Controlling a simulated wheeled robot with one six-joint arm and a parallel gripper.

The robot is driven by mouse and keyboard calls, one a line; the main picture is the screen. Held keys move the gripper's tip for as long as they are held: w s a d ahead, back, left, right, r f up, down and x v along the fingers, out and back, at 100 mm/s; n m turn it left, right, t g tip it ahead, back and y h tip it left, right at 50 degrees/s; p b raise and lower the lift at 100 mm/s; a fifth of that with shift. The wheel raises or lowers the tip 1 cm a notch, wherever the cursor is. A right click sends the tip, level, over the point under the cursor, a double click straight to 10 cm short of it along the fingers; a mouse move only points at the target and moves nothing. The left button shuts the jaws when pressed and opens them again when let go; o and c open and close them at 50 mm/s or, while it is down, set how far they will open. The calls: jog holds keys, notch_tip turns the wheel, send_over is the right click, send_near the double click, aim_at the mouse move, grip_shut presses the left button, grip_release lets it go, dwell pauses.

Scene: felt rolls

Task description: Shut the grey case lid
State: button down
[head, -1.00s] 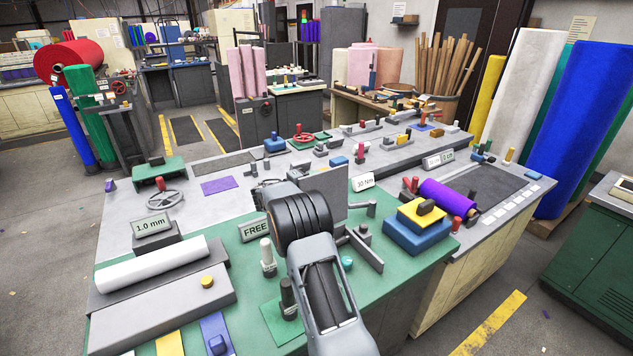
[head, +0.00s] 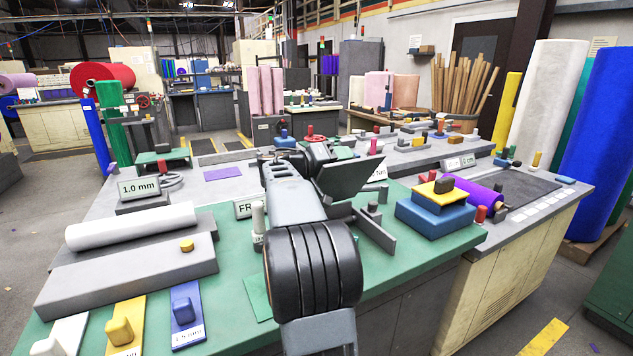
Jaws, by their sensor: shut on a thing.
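The grey case lid (head: 352,179) is a flat dark grey panel in the middle of the head view. It stands tilted, neither upright nor lying flat. My gripper (head: 318,158) is at the lid's upper left edge and is shut on it; the fingertips are small and partly hidden by my own wrist. My arm crosses the green bench top in front and hides most of the case body and the hinge side.
A grey angled bracket (head: 375,232) stands just right of my arm. A blue block with a yellow top (head: 435,212) is farther right. A white roll (head: 132,227) lies on a grey stand at left. Coloured sample blocks (head: 184,308) line the front left.

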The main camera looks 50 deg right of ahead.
aim_at(352, 179)
jog(key=s+f+m+b, duration=0.1)
jog(key=b, duration=0.2)
jog(key=s+a+f+m+b, duration=0.1)
jog(key=s+b, duration=0.1)
jog(key=b, duration=0.2)
jog(key=s+a+f+m+b, duration=0.1)
jog(key=m+b, duration=0.1)
jog(key=b, duration=0.1)
jog(key=shift+s+f, duration=0.3)
jog(key=shift+s, duration=0.1)
jog(key=shift+s+m+b, duration=0.3)
jog(key=shift+m+b, duration=0.1)
jog(key=shift+b, duration=0.45)
jog(key=c, duration=0.8)
grip_release()
jog(key=shift+c, duration=0.2)
jog(key=shift+a, duration=0.1)
jog(key=shift+p+v, duration=0.35)
jog(key=shift+v, duration=3.35)
jog(key=shift+c, duration=0.4)
